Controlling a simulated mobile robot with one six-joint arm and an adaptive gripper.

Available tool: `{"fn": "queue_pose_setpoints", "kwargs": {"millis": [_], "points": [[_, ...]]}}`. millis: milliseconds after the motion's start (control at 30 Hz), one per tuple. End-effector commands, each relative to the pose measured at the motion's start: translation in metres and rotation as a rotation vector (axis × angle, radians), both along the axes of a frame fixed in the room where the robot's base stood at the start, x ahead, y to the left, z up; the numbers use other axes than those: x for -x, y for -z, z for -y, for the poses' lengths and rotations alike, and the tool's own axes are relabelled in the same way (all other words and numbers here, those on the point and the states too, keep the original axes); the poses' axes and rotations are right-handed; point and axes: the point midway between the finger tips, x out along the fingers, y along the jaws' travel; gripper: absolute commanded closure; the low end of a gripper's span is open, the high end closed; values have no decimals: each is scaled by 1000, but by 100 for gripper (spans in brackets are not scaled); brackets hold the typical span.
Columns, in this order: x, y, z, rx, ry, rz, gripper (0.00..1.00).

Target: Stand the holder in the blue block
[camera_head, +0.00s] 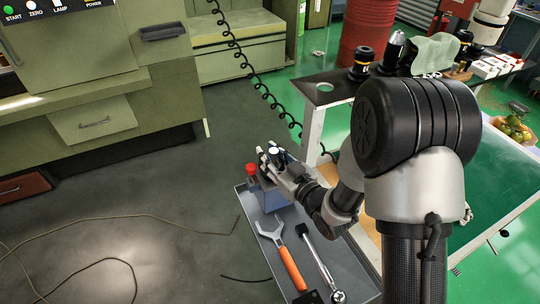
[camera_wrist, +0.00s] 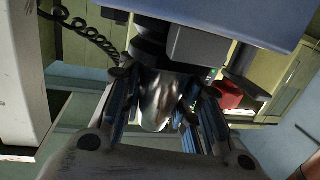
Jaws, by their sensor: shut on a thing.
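In the head view, my arm reaches down to the left and my gripper (camera_head: 272,158) is at the blue block (camera_head: 268,197), close over its top. The block stands at the far end of a grey tray. In the wrist view, my gripper (camera_wrist: 165,112) is shut on the holder (camera_wrist: 158,98), a shiny metal taper between the fingers with a black collar. A blue-grey surface (camera_wrist: 225,14), apparently the block, fills the top of that view. The holder is mostly hidden in the head view, so I cannot tell whether it touches the block or sits in it.
A red-topped item (camera_head: 252,169) stands at the block's left. An orange-handled wrench (camera_head: 285,255) and a ratchet (camera_head: 320,260) lie on the tray (camera_head: 355,262). Black holders (camera_head: 361,64) stand on the table behind. A coiled black cable (camera_head: 262,85) hangs beyond the gripper.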

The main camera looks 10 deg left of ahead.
Motion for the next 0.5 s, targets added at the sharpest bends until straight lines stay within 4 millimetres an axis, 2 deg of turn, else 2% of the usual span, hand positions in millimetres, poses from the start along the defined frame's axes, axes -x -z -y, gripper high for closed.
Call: {"fn": "queue_pose_setpoints", "kwargs": {"millis": [200,233,500], "points": [[-1,-3,0,-4,0,6,100],[-1,-3,0,-4,0,6,74],[0,-1,0,-1,0,1,56]]}}
